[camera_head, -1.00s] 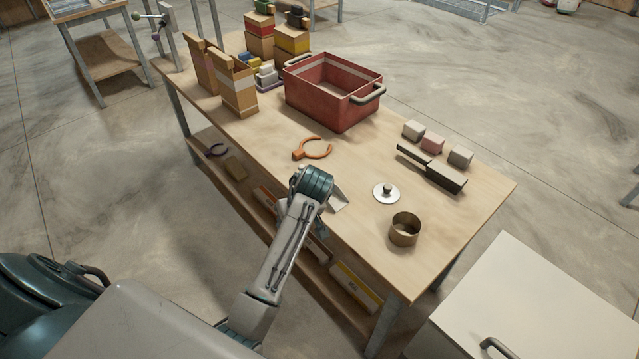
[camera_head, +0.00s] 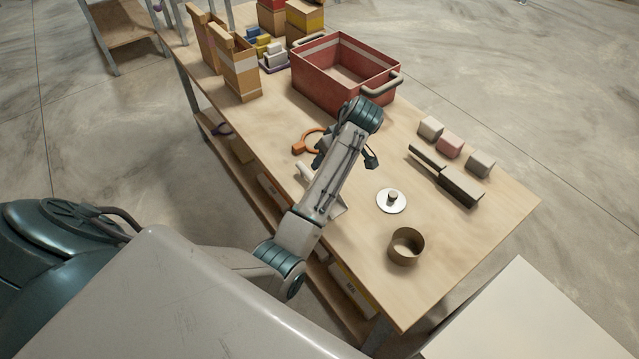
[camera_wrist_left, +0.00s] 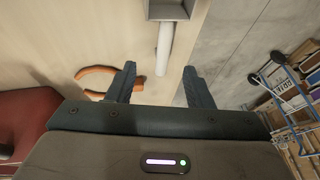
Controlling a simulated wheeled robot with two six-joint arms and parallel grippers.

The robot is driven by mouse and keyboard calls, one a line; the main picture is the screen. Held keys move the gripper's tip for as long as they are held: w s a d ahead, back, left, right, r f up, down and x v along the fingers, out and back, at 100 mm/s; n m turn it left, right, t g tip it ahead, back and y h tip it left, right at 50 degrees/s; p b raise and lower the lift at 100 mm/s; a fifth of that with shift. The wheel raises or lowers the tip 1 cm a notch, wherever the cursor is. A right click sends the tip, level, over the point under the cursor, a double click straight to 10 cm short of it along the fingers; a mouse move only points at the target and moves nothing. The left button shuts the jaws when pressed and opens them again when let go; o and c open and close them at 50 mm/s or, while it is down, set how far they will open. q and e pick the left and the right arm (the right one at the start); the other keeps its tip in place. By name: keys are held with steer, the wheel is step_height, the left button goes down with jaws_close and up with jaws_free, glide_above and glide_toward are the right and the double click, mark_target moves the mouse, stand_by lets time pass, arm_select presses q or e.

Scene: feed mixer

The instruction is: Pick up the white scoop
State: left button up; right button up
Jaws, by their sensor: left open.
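The white scoop lies on the wooden table (camera_head: 270,125). In the head view its white handle (camera_head: 305,172) shows left of my arm, and a corner of its head shows right of it; the rest is hidden. In the left wrist view the white handle (camera_wrist_left: 165,45) runs down from the grey scoop head (camera_wrist_left: 171,10) at the top edge. My left gripper (camera_wrist_left: 160,70) is open and empty. The handle's end appears between its fingertips in that view, but I cannot tell the height gap. My right gripper is not in view.
An orange ring-shaped tool (camera_head: 312,141) lies near the gripper, also in the left wrist view (camera_wrist_left: 97,77). A red bin (camera_head: 345,85) stands behind. A lid (camera_head: 391,201), a metal ring (camera_head: 405,247), a brush (camera_head: 458,186) and small blocks (camera_head: 449,146) are right.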

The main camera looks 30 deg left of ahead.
arm_select(q)
steer(key=p+x, duration=0.1)
steer(key=x, duration=0.2)
steer(key=shift+s+a+f, duration=0.15)
steer(key=shift+s+f, duration=0.05)
steer(key=shift+f, duration=0.05)
steer(key=p+x, duration=0.2)
steer(key=x, duration=0.2)
steer(key=shift+s+a+f, duration=0.1)
steer(key=shift+s+f, duration=0.05)
steer(key=shift+s, duration=0.05)
steer(key=shift+a+f, duration=0.15)
steer(key=shift+f, duration=0.3)
jaws_close()
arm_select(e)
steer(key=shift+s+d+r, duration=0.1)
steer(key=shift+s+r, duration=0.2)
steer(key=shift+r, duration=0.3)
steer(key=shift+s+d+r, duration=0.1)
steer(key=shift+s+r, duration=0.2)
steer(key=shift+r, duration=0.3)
